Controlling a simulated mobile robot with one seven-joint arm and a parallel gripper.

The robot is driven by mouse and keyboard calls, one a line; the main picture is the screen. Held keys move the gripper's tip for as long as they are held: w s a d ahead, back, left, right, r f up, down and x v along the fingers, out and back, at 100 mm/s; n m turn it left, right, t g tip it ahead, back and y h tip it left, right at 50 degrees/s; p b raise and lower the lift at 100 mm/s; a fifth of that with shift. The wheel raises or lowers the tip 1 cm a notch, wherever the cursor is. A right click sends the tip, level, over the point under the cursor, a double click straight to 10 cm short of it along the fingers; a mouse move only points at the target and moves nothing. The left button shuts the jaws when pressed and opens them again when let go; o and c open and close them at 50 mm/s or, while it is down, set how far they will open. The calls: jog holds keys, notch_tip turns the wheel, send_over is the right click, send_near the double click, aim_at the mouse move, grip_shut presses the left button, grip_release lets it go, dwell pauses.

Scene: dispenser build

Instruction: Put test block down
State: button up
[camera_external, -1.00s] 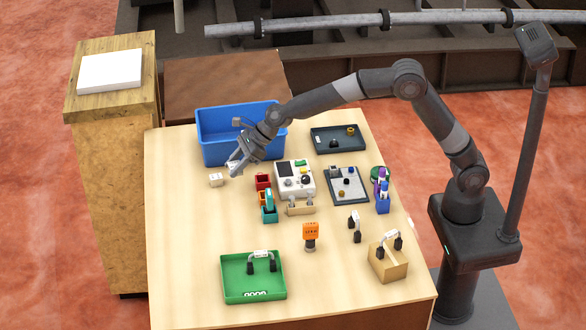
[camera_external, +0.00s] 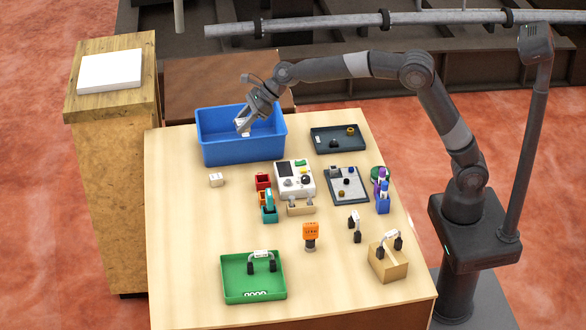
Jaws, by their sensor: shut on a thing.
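My gripper (camera_external: 243,126) is above the blue bin (camera_external: 222,152) at the back left of the table, pointing down and to the left. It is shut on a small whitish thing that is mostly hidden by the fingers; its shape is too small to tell. A small pale block (camera_external: 216,180) rests on the table in front of the bin, apart from the gripper. Which of these two is the test block cannot be told from this view.
The table (camera_external: 185,235) is clear at the left. A white-grey tester box (camera_external: 285,182), red, orange and teal holders (camera_external: 269,214) and a dark tray (camera_external: 325,147) stand right of the block. A green tray (camera_external: 232,283) lies in front.

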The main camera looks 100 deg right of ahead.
jog(key=s+d+m+h, duration=0.1)
jog(key=s+d, duration=0.3)
jog(key=d, duration=0.5)
jog(key=s+d+m, duration=0.1)
jog(key=s+d, duration=0.2)
jog(key=d, duration=0.6)
jog(key=w+a+f, duration=0.2)
jog(key=f, duration=0.2)
jog(key=w+a+f, duration=0.5)
jog(key=w+f, duration=0.1)
jog(key=f, duration=0.1)
jog(key=shift+w+a+f, duration=0.2)
jog(key=shift+f, duration=0.1)
jog(key=shift+w+a+f, duration=0.2)
jog(key=shift+w+f, duration=0.05)
jog(key=shift+f, duration=1.85)
jog(key=shift+f, duration=0.2)
jog(key=o, duration=1.3)
jog(key=shift+c, duration=0.2)
